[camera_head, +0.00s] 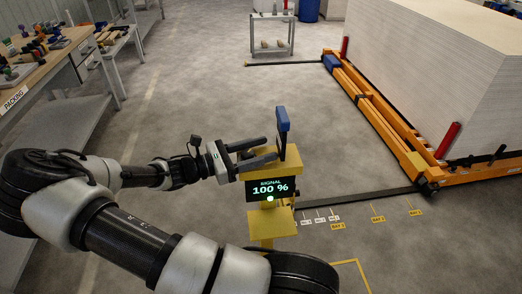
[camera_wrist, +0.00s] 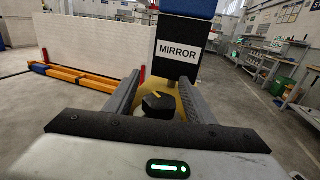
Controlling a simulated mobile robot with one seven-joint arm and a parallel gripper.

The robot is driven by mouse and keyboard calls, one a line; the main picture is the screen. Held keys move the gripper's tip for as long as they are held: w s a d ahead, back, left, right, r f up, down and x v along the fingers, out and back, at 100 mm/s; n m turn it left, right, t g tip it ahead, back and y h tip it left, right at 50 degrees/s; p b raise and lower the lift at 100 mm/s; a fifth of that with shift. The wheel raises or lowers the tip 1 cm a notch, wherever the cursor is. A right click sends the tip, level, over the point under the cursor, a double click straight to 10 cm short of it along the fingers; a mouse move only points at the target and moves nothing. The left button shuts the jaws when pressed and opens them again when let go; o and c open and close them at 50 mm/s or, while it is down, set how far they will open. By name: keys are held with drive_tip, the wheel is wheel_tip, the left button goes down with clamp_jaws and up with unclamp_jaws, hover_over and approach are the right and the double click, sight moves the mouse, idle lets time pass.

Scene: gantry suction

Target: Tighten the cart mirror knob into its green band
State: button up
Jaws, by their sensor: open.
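The yellow cart post (camera_head: 262,165) stands upright in the middle of the head view. Its black screen (camera_head: 268,189) reads "SIGNAL 100 %" above a small green light. A blue-backed mirror (camera_head: 283,125) stands on top; its black "MIRROR" plate (camera_wrist: 178,50) faces the wrist view. The dark faceted knob (camera_wrist: 158,105) sits between my gripper's fingers in the wrist view, with a visible gap on either side. My gripper (camera_head: 268,149) is open, its fingers reaching over the post top from the left. I cannot make out a green band on the knob.
An orange gantry frame (camera_head: 385,120) with a large white stack (camera_head: 440,65) stands at the right. A dark rail (camera_head: 360,201) and floor labels lie right of the cart. A packing bench (camera_head: 45,70) stands at the left. The grey floor between is clear.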

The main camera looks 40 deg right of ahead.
drive_tip(key=shift+c, duration=0.2)
drive_tip(key=c, duration=1)
drive_tip(key=shift+s+r+m+g+p, duration=0.1)
drive_tip(key=shift+r+m+g+p, duration=0.05)
drive_tip(key=shift+m+g+p, duration=0.3)
drive_tip(key=shift+s+a+m+g+y, duration=0.15)
drive_tip(key=shift+m+g+y, duration=0.25)
drive_tip(key=shift+g, duration=0.3)
drive_tip(key=shift+s+a+m+g+y, duration=0.1)
drive_tip(key=shift+m+g+y, duration=0.25)
drive_tip(key=shift+g, duration=0.3)
drive_tip(key=o, duration=1)
drive_tip(key=shift+o, duration=0.2)
